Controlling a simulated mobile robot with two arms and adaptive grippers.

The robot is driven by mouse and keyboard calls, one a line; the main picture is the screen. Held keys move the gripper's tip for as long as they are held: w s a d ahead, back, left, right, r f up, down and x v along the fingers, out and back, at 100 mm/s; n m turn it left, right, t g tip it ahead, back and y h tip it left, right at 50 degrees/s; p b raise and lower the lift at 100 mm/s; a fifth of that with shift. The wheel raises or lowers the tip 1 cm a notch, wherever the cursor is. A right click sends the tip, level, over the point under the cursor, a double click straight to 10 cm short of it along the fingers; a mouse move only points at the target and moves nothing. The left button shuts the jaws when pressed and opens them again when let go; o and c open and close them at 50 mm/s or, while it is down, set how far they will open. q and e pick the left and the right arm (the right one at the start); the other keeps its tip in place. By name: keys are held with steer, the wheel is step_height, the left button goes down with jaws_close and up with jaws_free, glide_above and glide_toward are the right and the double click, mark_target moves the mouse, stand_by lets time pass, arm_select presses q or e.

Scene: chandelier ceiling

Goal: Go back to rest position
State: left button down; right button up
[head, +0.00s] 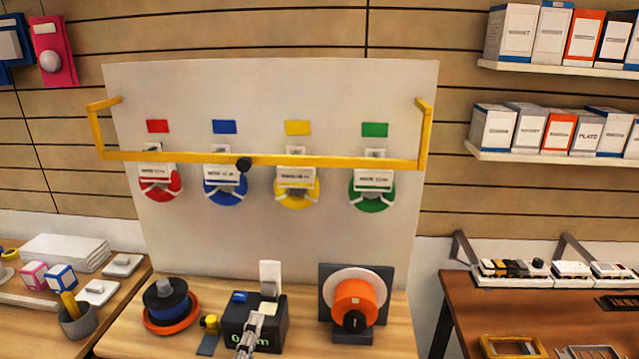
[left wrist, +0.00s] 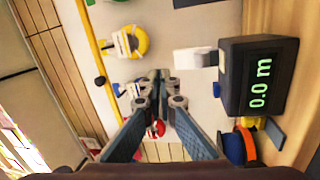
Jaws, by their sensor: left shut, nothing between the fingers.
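My left gripper (head: 248,338) shows at the bottom middle of the head view, in front of the black box with a green digital readout (head: 262,331). In the left wrist view, my left gripper (left wrist: 160,78) has its fingertips together with nothing between them. The black box (left wrist: 259,78) stands to the right of the fingers there and reads 0.0 m. A white upright piece (head: 270,277) rises behind the box. My right gripper is not in view.
A yellow bar (head: 262,161) runs across a white panel (head: 270,90) with red, blue, yellow and green spools. An orange reel (head: 355,302) stands right of the box; a blue-black spool on an orange base (head: 169,305) stands left. Side tables flank the bench.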

arm_select(q)
steer(key=s+d+f+m+g+h, duration=0.1)
steer(key=s+f+m+g, duration=0.35)
steer(key=f, duration=0.25)
steer(key=s+d+f+m+g, duration=0.1)
steer(key=s+f+m+g, duration=0.25)
steer(key=f+m, duration=0.3)
steer(key=s+a+f+m+g+y, duration=0.2)
steer(key=s+a+f+m+g, duration=0.15)
steer(key=s, duration=0.55)
steer(key=s+a+f+m+g+y, duration=0.1)
steer(key=s+a+f+m+g, duration=0.3)
steer(key=s, duration=0.5)
step_height(320, 180, down, 27)
steer(key=s+g, duration=0.1)
steer(key=g, duration=0.1)
steer(key=s+a+f+g, duration=0.1)
steer(key=s+a+f, duration=0.2)
steer(key=s+f, duration=1.3)
steer(key=shift+s+f+n, duration=0.25)
steer(key=shift+s+n, duration=0.1)
steer(key=shift+s, duration=0.4)
